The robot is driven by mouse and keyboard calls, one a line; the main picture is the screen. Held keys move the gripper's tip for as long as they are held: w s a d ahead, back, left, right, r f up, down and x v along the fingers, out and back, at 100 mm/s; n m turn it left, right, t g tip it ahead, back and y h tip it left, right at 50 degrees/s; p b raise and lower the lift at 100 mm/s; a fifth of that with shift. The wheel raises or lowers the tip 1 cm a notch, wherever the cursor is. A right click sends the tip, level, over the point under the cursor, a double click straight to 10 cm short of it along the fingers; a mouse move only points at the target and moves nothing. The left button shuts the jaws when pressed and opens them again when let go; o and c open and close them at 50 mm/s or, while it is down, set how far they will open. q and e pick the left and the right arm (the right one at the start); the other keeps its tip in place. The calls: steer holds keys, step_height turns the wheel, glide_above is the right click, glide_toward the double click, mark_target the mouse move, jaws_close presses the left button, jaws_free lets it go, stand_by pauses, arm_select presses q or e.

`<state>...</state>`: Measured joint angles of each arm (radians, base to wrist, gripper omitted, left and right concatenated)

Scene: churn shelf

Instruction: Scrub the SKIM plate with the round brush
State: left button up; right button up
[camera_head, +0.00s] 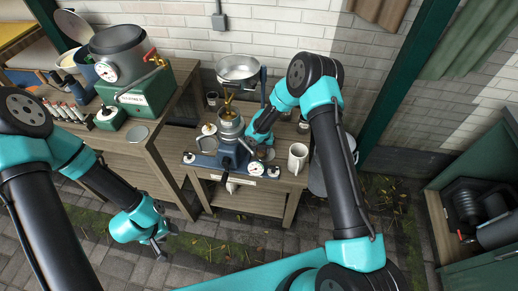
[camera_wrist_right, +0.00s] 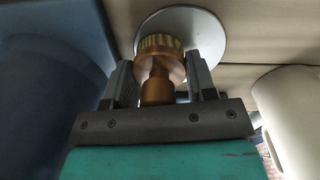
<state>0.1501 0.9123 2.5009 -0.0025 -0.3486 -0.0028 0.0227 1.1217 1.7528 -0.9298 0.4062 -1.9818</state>
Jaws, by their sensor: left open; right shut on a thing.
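In the right wrist view, my right gripper (camera_wrist_right: 160,82) is shut on the round brush (camera_wrist_right: 160,45), gripping its brown handle. Its ribbed golden head overlaps a round pale grey plate (camera_wrist_right: 205,38); I cannot tell whether they touch. No lettering shows on this plate, so I cannot confirm it is the SKIM one. In the head view, my right gripper (camera_head: 250,146) is low beside the blue separator (camera_head: 228,150), and the brush is mostly hidden. My left gripper (camera_head: 158,243) is open and empty over the paving, left of the small bench.
A white mug (camera_head: 297,158) stands right of my right gripper; it also shows in the wrist view (camera_wrist_right: 295,105). A steel bowl (camera_head: 238,68) sits above the separator. A green churn unit (camera_head: 145,92) is on the left bench. Paving before the bench is free.

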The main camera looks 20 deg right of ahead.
mark_target(272, 155)
steer(key=shift+s+d, duration=0.2)
steer(key=shift+d, duration=0.25)
steer(key=shift+s+d, duration=0.2)
steer(key=shift+d, duration=0.25)
steer(key=shift+s+d, duration=0.25)
steer(key=shift+d, duration=0.25)
steer(key=shift+s+d, duration=0.25)
steer(key=shift+d, duration=0.25)
steer(key=shift+s+d+f, duration=0.1)
steer(key=shift+s+d, duration=0.15)
steer(key=shift+d, duration=0.2)
steer(key=shift+f, duration=0.15)
steer(key=shift+c, duration=0.3)
steer(key=shift+a, duration=0.1)
steer(key=shift+w+a, duration=0.35)
steer(key=shift+a, duration=0.35)
steer(key=shift+w+a, duration=0.35)
steer(key=shift+a, duration=0.35)
steer(key=shift+a, duration=0.1)
